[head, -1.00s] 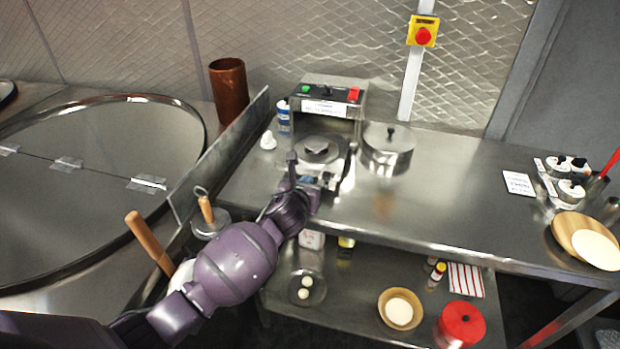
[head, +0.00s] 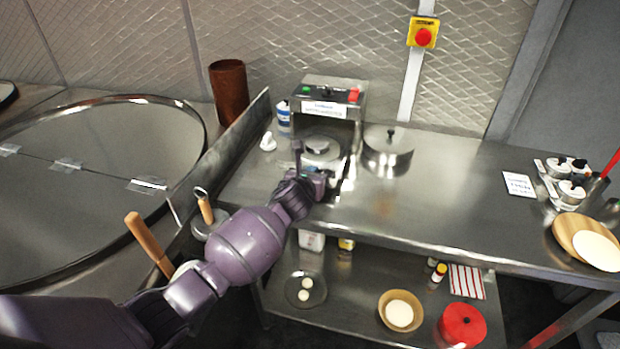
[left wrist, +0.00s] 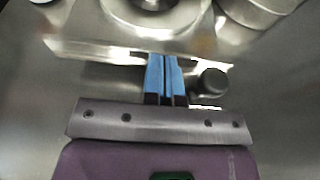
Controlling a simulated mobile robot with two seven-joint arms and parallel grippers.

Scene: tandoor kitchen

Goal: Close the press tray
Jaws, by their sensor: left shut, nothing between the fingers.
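The press (head: 333,95) is a steel box with green and red buttons, standing at the back of the steel counter. Its tray with a round plate (head: 320,150) sits low at the press's front, partly hidden by my gripper. In the left wrist view the tray's straight front edge (left wrist: 95,48) runs across the top, with a dark round knob (left wrist: 210,83) to the right of my fingers. My left gripper (head: 318,180) is shut and empty. Its blue fingertips (left wrist: 164,62) are at the tray's front edge; I cannot tell whether they touch. My right gripper is not in view.
A lidded steel pot (head: 388,155) stands just right of the press. A white-and-blue bottle (head: 284,117) and an upright metal panel (head: 235,140) are to its left. The counter's middle right is clear. A lower shelf holds a bowl (head: 400,312) and a red-lidded pot (head: 462,325).

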